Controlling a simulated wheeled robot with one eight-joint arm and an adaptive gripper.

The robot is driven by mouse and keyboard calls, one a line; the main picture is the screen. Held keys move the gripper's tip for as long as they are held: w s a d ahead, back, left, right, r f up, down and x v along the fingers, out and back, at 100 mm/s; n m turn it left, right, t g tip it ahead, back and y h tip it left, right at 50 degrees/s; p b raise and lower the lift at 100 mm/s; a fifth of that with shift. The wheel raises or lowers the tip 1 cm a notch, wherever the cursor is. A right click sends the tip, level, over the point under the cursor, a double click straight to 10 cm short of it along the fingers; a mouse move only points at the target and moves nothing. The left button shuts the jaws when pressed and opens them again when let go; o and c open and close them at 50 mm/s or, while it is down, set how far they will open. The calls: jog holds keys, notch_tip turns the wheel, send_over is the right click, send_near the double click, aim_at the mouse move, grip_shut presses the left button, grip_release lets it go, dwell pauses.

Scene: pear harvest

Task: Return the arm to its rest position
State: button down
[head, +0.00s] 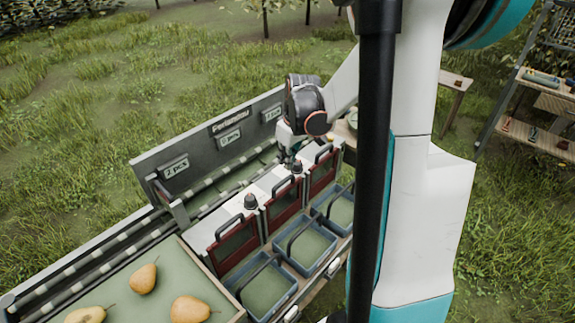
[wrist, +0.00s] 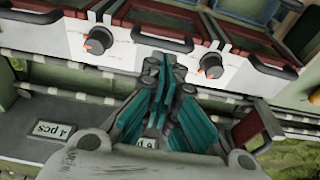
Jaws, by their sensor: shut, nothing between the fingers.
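My gripper (head: 289,158) is at the end of my arm, above the far part of the sorting station, near the white panel with black knobs. In the wrist view my gripper (wrist: 166,68) shows teal fingers closed together with nothing between them. Its tips point toward the white panel, between two knobs (wrist: 98,40) with orange marks. In the head view part of my arm is hidden behind a black pole.
Pears (head: 143,279) lie on a green-lined tray (head: 215,290) at lower left. Red-framed doors (head: 234,245) stand by blue bins (head: 292,268). A grey board (head: 150,170) with count labels runs behind. Shelves (head: 545,135) stand at right. Grass surrounds the station.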

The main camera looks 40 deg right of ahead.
jog(key=p+v, duration=0.1)
jog(key=v, duration=0.6)
jog(key=shift+w, duration=0.25)
